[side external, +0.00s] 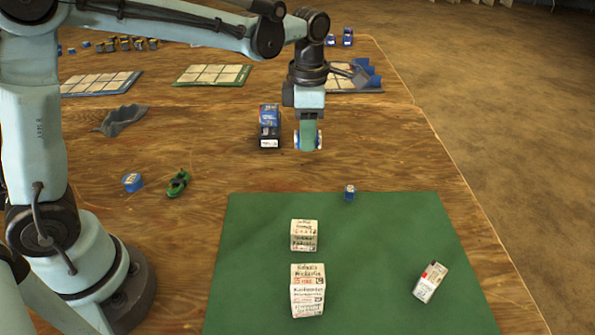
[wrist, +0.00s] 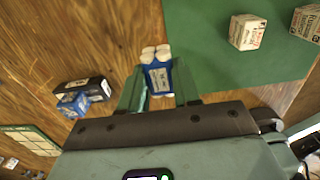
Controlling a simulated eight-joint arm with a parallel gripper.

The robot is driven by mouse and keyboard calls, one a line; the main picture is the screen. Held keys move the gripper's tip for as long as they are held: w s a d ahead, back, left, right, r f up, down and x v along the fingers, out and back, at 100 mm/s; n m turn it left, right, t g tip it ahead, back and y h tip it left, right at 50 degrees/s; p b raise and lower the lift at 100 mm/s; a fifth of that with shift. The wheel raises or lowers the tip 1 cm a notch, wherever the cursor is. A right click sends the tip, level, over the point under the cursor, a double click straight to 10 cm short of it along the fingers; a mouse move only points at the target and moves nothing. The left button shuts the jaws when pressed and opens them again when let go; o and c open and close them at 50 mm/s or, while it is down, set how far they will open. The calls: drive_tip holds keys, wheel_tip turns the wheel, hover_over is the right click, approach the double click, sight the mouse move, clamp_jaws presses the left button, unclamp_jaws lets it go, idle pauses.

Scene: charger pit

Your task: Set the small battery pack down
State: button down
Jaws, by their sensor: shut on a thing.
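My gripper (side external: 307,142) hangs pointing down over the bare wood, beyond the far edge of the green mat. Its green fingers are shut on a small battery pack (wrist: 158,72), which has a blue printed label and several white round cell ends. In the wrist view the pack sits between the fingertips (wrist: 160,92). In the side view only blue and white bits of it show at the finger edges. It appears held above the table; its exact height is hard to tell.
The green mat (side external: 385,225) bears white printed boxes (side external: 305,235), a tilted box (side external: 430,282) and a small blue item (side external: 349,192). A black and blue pack (side external: 269,128) stands left of my gripper. A green item (side external: 178,183) lies on the wood. Panels (side external: 212,75) lie behind.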

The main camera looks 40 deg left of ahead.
drive_tip(key=w+d, duration=0.4)
drive_tip(key=d, duration=0.2)
hover_over(326, 162)
wheel_tip(326, 162, down, 8)
drive_tip(key=shift+r, duration=0.25)
drive_tip(key=shift+f, duration=2.05)
drive_tip(key=c, duration=0.8)
unclamp_jaws()
drive_tip(key=shift+f, duration=0.15)
